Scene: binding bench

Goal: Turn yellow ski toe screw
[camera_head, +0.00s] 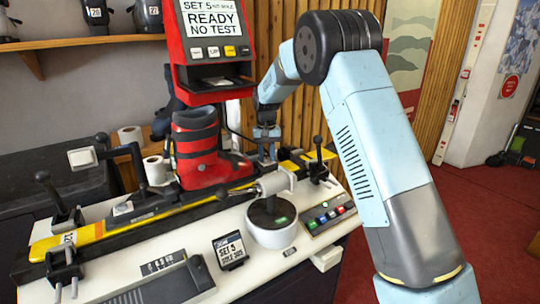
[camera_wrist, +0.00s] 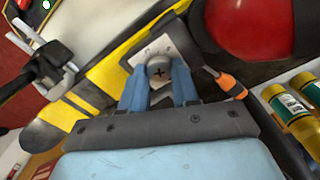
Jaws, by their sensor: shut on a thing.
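The yellow and black ski (camera_head: 100,229) lies across the white bench with its toe end at the right. A red boot (camera_head: 196,150) stands upright on it. In the wrist view the toe screw (camera_wrist: 159,70) is a round grey head with a dark cross, set on a light plate (camera_wrist: 150,52) on the ski (camera_wrist: 107,75). My gripper (camera_wrist: 160,80) has its two blue fingers on either side of the screw head and is shut on it. In the head view my gripper (camera_head: 267,150) reaches down just right of the boot toe; the screw is hidden there.
A red machine (camera_head: 212,50) reading "SET 5, READY, NO TEST" stands behind the boot. A white bowl-like unit (camera_head: 272,222) and a button panel (camera_head: 328,217) sit in front.

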